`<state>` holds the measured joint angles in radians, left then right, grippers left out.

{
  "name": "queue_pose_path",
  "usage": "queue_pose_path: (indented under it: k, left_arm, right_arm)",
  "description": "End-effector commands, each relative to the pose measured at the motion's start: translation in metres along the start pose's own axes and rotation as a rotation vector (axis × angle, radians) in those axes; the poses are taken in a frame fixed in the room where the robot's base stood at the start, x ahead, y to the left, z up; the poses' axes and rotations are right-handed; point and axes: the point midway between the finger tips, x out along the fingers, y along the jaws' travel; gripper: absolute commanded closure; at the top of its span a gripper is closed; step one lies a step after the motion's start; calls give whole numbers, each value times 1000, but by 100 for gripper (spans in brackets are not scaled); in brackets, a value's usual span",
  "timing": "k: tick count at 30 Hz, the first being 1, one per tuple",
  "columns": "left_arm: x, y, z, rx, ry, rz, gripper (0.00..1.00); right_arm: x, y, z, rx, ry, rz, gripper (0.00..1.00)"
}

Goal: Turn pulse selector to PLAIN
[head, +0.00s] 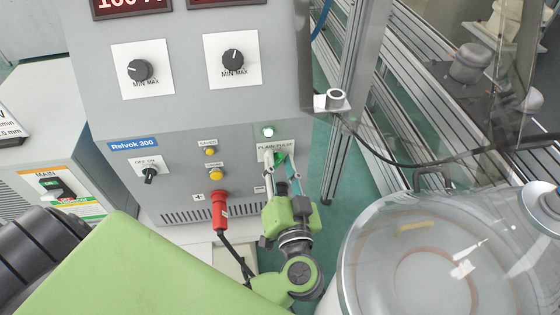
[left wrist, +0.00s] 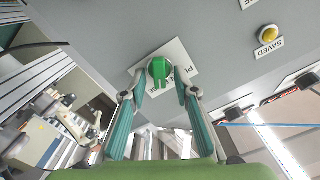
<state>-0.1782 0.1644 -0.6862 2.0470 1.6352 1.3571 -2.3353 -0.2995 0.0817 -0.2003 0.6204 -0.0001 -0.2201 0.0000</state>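The pulse selector is a green knob (left wrist: 158,71) on a white plate in the left wrist view. In the head view its plate (head: 266,147), lettered PLAIN and PULSE, sits low on the right of the grey panel, under a lit green lamp (head: 268,131). My left gripper (head: 281,160) is open in front of the knob and partly hides it there. In the left wrist view the gripper (left wrist: 160,88) has one finger on each side of the knob, with visible gaps. The fingers partly cover the plate's lettering, and I cannot tell which word the knob points to. My right gripper is not in view.
The grey welder panel (head: 190,115) also carries two black MIN/MAX dials (head: 139,70), an ON/OFF switch (head: 150,174), yellow buttons (head: 216,174) and a red cable plug (head: 220,208). A glossy rounded vessel (head: 430,265) stands close on the right, beside a metal post (head: 352,90).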

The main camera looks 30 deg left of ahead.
Motion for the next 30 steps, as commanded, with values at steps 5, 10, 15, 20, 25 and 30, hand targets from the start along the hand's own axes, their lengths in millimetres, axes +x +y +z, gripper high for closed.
queue_pose_path:
  k: [5, 10, 15, 20, 25, 30]
  left_arm:
    - [0, 0, 0, 0, 0, 0, 72]
    - [0, 0, 0, 0, 0, 0, 100]
    - [0, 0, 0, -2, -1, 0, 100]
    - [0, -1, -1, -21, -2, 1, 100]
    - [0, -2, -3, -87, -4, 1, 100]
    - [-1, -4, -3, -207, -7, 1, 100]
  right_arm:
    - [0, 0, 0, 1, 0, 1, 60]
    - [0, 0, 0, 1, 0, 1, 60]
    - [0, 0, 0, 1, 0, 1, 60]
    - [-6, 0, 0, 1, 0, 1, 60]
    - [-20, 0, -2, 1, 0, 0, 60]
    - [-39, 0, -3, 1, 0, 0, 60]
